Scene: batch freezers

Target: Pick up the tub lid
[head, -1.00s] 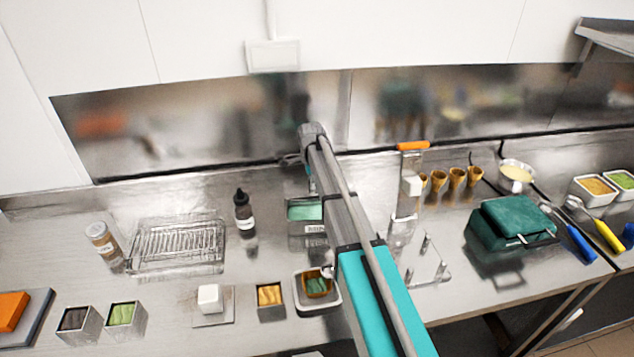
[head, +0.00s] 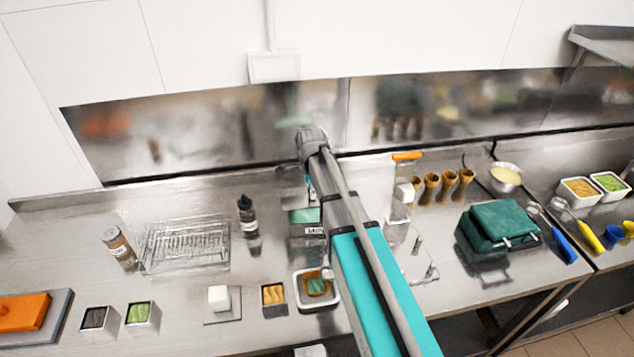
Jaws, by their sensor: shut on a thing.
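A steel tub with a label on its front (head: 315,231) stands on the counter, partly behind my arm. A pale green surface (head: 304,215) shows at its top; I cannot tell whether this is a lid or the contents. My arm reaches over the counter from the lower right, its elbow-like joint near the back wall. My gripper is hidden behind my own arm links, so neither its fingers nor anything held in them shows. I cannot make out a separate tub lid.
A wire rack tray (head: 185,243), a dark bottle (head: 248,218) and a white dish (head: 316,290) stand near the tub. A clear stand (head: 402,200), cones (head: 448,186) and a green press (head: 497,229) lie to the right. The front left counter holds small tubs (head: 143,316).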

